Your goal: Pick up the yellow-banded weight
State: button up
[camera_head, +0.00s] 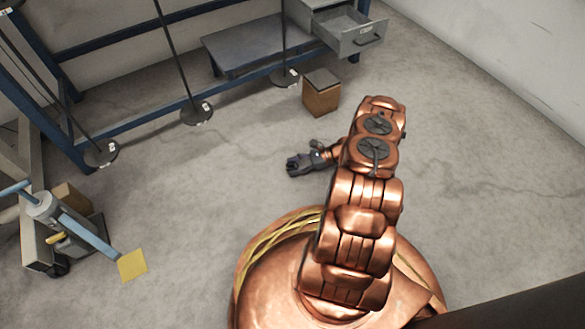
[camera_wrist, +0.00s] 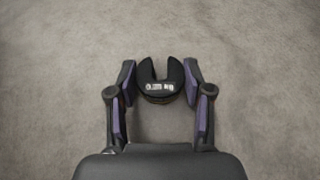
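A dark, round slotted weight (camera_wrist: 160,84) shows in the wrist view, its slot opening upward in the picture and a white label on its face. A thin brownish strip shows along its lower edge; I cannot tell whether this is the yellow band. My gripper (camera_wrist: 160,72) has one finger on each side of this weight, and its fingertips appear closed against the rim. In the head view my gripper (camera_head: 297,165) extends left of my copper arm above the floor. The weight is too dark and small there to separate from the fingers.
Rods with dark weights at their feet (camera_head: 197,112) stand along the blue frame (camera_head: 130,122). A wooden box (camera_head: 321,93) stands below an open drawer (camera_head: 355,35). A lever device (camera_head: 62,228) with a yellow plate (camera_head: 132,265) is at the left. The middle floor is clear.

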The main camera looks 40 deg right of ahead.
aim_at(295, 166)
jog(key=c, duration=0.6)
jog(key=shift+r+p, duration=0.35)
jog(key=shift+r, duration=0.1)
jog(key=shift+c, duration=0.2)
notch_tip(295, 166, up, 3)
jog(key=shift+r+p, duration=0.2)
jog(key=shift+p, duration=1)
jog(key=s+a+p, duration=0.2)
jog(key=s+a, duration=0.1)
jog(key=s, duration=0.1)
jog(key=s+a+p, duration=0.1)
jog(key=s+a, duration=0.1)
jog(key=s, duration=0.2)
jog(key=s+a+p, duration=0.2)
jog(key=s+a, duration=0.1)
jog(key=s, duration=0.2)
jog(key=shift+a+r+p, duration=0.3)
jog(key=shift+r+p, duration=0.05)
jog(key=shift+r, duration=0.05)
jog(key=shift+s+r, duration=0.2)
jog(key=shift+r, duration=0.05)
jog(key=shift+r+p, duration=0.9)
jog(key=shift+r, duration=0.3)
